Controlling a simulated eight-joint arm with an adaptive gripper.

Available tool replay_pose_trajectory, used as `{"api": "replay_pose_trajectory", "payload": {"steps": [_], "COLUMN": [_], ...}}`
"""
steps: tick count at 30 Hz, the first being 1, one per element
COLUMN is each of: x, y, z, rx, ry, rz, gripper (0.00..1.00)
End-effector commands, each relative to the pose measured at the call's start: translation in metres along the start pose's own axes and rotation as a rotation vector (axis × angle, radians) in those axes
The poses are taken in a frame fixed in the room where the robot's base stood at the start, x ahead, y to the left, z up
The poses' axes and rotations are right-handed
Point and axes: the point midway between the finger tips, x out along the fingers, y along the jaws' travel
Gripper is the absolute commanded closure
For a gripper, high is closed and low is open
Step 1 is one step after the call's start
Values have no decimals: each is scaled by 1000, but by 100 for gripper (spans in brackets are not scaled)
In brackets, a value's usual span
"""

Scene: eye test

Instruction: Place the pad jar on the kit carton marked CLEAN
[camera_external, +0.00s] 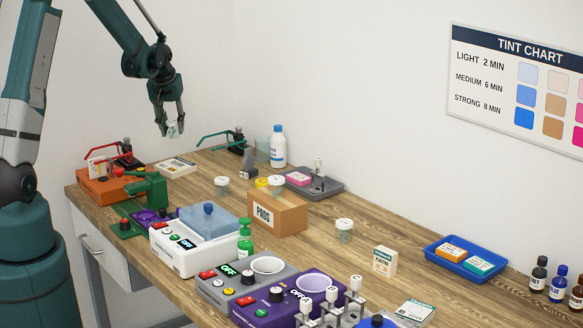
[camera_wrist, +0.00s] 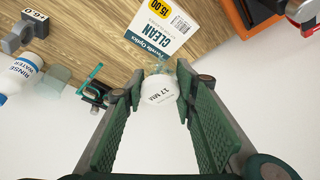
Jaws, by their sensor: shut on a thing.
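My gripper (camera_external: 171,118) is shut on a small clear jar (camera_external: 172,129) and holds it in the air over the far left part of the table. The kit carton marked CLEAN (camera_external: 175,167) is a flat white box lying on the table below the jar. In the wrist view, the carton (camera_wrist: 158,27) shows its CLEAN print beyond the jar, with a visible gap between. Its top looks bare.
An orange device (camera_external: 104,190) stands left of the carton, and a green-framed stand (camera_external: 236,140) to its right. A rinse bottle (camera_external: 278,147) stands farther right. Similar lidded jars (camera_external: 221,186) (camera_external: 344,230) stand on the table. A PADS box (camera_external: 277,214) is mid-table.

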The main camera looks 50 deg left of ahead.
Motion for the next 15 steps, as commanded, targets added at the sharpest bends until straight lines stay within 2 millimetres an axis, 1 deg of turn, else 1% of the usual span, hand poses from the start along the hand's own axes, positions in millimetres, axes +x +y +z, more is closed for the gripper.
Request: {"api": "replay_pose_trajectory", "payload": {"steps": [5,8,15], "x": [6,15,42], "y": [0,0,0], "z": [2,6,17], "rx": [0,0,0], "ry": [0,0,0], "rz": [0,0,0], "gripper": [84,84,84]}}
